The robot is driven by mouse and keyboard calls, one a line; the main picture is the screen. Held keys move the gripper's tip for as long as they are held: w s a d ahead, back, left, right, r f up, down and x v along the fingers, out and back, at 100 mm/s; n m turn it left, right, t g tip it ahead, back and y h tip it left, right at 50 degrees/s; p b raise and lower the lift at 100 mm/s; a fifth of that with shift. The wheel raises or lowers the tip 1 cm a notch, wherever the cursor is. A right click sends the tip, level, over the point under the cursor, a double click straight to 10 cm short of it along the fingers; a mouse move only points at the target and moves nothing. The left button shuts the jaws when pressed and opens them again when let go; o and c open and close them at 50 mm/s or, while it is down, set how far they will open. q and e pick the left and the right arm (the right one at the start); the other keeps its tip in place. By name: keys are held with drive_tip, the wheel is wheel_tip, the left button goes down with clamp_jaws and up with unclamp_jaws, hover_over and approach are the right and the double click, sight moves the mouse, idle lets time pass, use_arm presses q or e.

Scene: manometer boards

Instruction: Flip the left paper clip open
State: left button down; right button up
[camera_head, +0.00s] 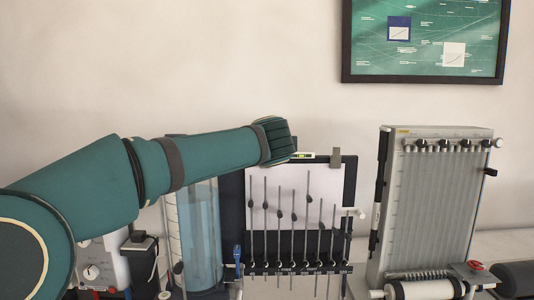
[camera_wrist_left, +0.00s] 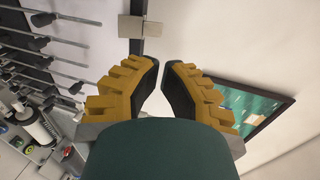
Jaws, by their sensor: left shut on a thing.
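The manometer board (camera_head: 350,185) stands upright against the wall, with a white sheet behind several rods. One grey paper clip (camera_head: 336,157) is on its top edge towards the right. The board's top left is behind my left arm, so the left clip is hidden in the head view. A paper clip (camera_wrist_left: 138,27) on the board's edge shows beyond the tips; I cannot tell which. My right gripper is not in view.
A grey multi-tube panel (camera_head: 432,200) stands to the right, with a roller (camera_head: 425,290) in front. A clear blue cylinder (camera_head: 200,235) is left of the board, below my arm. A framed picture (camera_head: 425,40) hangs above. The wall between is bare.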

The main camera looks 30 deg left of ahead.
use_arm(q)
drive_tip(key=v, duration=0.4)
drive_tip(key=shift+s+d+r+b, duration=0.15)
drive_tip(key=shift+s+r+b, duration=0.15)
drive_tip(key=shift+r, duration=0.15)
drive_tip(key=shift+w, duration=0.15)
